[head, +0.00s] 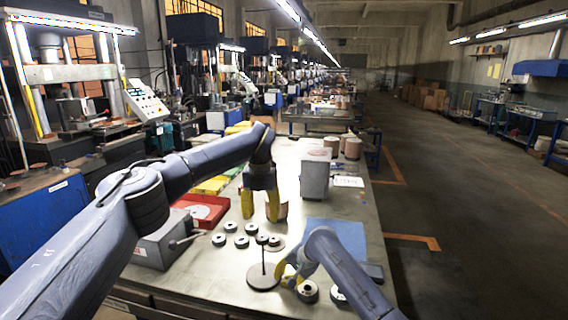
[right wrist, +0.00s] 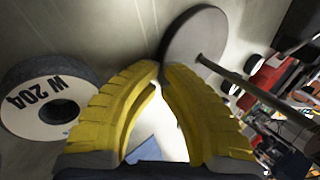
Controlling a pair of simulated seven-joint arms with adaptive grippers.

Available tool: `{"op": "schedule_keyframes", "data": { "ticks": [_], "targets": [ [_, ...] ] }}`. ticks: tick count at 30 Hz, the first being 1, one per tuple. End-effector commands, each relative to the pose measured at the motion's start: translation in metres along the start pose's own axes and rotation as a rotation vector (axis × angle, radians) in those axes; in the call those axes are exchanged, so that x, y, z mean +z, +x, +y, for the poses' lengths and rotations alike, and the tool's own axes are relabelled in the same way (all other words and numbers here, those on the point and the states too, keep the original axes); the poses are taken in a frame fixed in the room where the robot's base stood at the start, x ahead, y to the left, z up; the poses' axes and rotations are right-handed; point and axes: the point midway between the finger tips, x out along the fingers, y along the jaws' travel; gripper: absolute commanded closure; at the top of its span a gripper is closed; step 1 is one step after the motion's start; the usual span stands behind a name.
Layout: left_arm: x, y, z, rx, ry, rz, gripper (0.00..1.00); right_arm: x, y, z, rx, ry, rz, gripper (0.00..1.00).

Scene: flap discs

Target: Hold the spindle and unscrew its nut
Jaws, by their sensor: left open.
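The spindle is a thin upright rod on a round dark base (head: 262,277) near the front of the bench. A dark round piece with a pale top, possibly the nut (head: 262,238), is at its upper end in the head view. My left gripper (head: 261,216) is open, pointing down above and behind the spindle, apart from it. My right gripper (head: 284,275) is low, just right of the base. In the right wrist view its yellow fingertips (right wrist: 164,68) are close together, with nothing seen held. The spindle rod (right wrist: 245,78) and base (right wrist: 195,43) show beyond them, the rod outside the fingers.
Several small flap discs (head: 231,227) lie left of the spindle. A disc (head: 308,291) lies right of the base; a lettered disc (right wrist: 50,98) shows in the wrist view. A red tray (head: 203,210), a grey box (head: 315,178) and a blue mat (head: 338,236) are on the bench.

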Motion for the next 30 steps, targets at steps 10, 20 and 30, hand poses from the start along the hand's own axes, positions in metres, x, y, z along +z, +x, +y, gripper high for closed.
{"op": "schedule_keyframes", "data": {
  "ticks": [10, 20, 30],
  "targets": [
    [0.0, 0.0, 0.0, 0.0, 0.0, 0.0, 0.46, 0.0, 0.002, 0.002, 0.001, 0.0, 0.0, 1.0],
    [0.0, 0.0, 0.0, 0.0, 0.0, 0.0, 0.46, 0.0, -0.004, -0.003, 0.001, -0.001, 0.0, 1.0],
    [0.0, 0.0, 0.0, 0.0, 0.0, 0.0, 0.46, 0.0, -0.023, -0.016, 0.0, -0.001, 0.001, 1.0]
  ]
}}
